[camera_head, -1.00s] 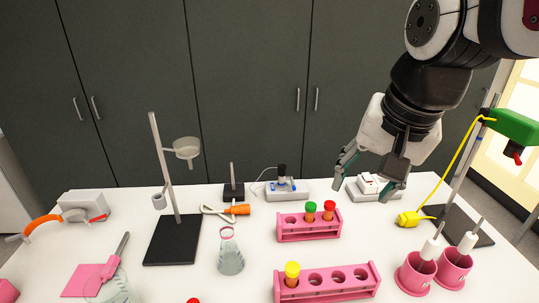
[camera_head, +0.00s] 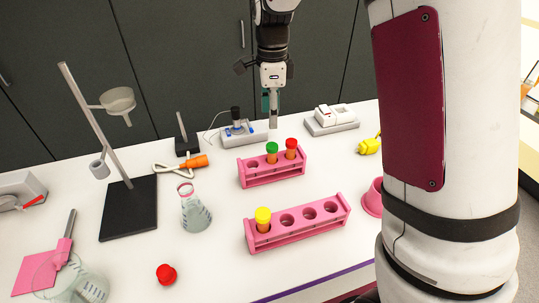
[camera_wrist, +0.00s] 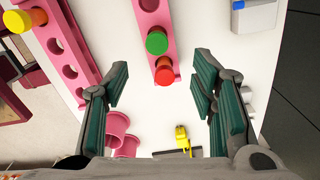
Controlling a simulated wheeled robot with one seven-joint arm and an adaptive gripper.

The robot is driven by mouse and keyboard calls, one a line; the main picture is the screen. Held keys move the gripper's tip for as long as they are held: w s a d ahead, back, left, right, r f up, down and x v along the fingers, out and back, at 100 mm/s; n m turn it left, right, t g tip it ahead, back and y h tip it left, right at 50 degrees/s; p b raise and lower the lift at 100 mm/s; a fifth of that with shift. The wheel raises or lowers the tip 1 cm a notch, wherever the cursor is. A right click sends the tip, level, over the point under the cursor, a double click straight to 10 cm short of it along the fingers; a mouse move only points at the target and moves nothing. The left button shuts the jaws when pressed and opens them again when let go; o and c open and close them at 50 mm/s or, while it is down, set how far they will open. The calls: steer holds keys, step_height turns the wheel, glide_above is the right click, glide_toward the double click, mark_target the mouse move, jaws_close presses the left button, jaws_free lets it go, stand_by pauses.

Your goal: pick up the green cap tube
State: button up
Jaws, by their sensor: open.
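The green cap tube (camera_head: 272,152) stands upright in the far pink rack (camera_head: 272,172), beside a red cap tube (camera_head: 291,148) on its right. In the wrist view the green cap (camera_wrist: 157,41) is at the upper middle, with the red cap (camera_wrist: 164,76) just below it. My gripper (camera_head: 270,112) is above and behind the far rack in the head view, apart from the tubes. In the wrist view its green-padded fingers (camera_wrist: 160,84) are spread wide with nothing held between them.
A near pink rack (camera_head: 300,229) holds a yellow cap tube (camera_head: 263,219). A flask (camera_head: 194,212), a loose red cap (camera_head: 166,274) and a ring stand (camera_head: 128,207) are to the left. White devices (camera_head: 331,119) stand behind. A pink cup (camera_head: 373,197) is partly hidden by my arm.

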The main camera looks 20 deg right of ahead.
mark_target(273, 146)
step_height(273, 146, down, 7)
steer(key=shift+s+f+p, duration=0.1)
steer(key=shift+p, duration=0.3)
steer(key=f, duration=0.1)
steer(key=f+p, duration=0.1)
steer(key=f, duration=0.2)
steer(key=shift+s, duration=0.25)
steer(key=shift+w+f, duration=0.1)
steer(key=shift+f, duration=0.45)
jaws_close()
